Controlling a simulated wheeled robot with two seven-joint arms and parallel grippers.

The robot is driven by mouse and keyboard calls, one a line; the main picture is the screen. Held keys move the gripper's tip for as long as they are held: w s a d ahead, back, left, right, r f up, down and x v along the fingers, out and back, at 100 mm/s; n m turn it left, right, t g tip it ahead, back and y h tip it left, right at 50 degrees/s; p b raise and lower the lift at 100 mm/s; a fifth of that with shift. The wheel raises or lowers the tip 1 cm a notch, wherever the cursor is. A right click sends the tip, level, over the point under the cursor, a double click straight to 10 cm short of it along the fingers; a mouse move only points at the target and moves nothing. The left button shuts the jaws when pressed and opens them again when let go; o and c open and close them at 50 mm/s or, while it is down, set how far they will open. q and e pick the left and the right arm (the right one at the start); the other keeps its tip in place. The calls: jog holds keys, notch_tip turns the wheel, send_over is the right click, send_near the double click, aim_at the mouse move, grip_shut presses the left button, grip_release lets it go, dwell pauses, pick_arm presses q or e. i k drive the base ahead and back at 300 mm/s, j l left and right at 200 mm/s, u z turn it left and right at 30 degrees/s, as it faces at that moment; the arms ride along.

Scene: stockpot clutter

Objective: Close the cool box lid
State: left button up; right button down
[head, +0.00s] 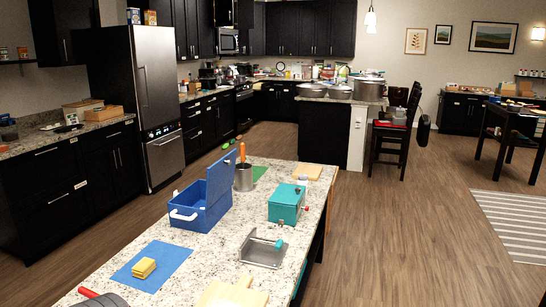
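The cool box (200,213) is a blue box with a white handle on its left front side. It stands on the speckled granite counter in the head view. Its blue lid (221,177) is open and stands up steeply along the box's right side. The inside of the box is partly visible and looks dark blue; I cannot make out any contents. Neither of my grippers shows in the head view.
A metal canister (243,178) holding utensils stands just behind the lid. A teal box (286,204) is to the right. A grey metal tray (263,252), a blue mat (150,280) with yellow sponges (144,267) and wooden boards (232,294) lie nearer. Bare counter separates them.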

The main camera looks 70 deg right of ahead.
aim_at(221, 175)
jog(key=k+l, duration=0.2)
jog(key=l, duration=0.2)
jog(key=k+l, duration=0.15)
jog(key=l, duration=0.25)
jog(key=k+l, duration=0.2)
jog(key=l, duration=0.2)
jog(key=k+l, duration=0.2)
jog(key=l, duration=0.25)
jog(key=k+l, duration=0.15)
jog(key=l, duration=0.25)
jog(key=k+l, duration=0.2)
jog(key=l, duration=0.2)
jog(key=k+l, duration=0.2)
jog(key=l, duration=0.2)
jog(key=k+l, duration=0.15)
jog(key=l, duration=0.25)
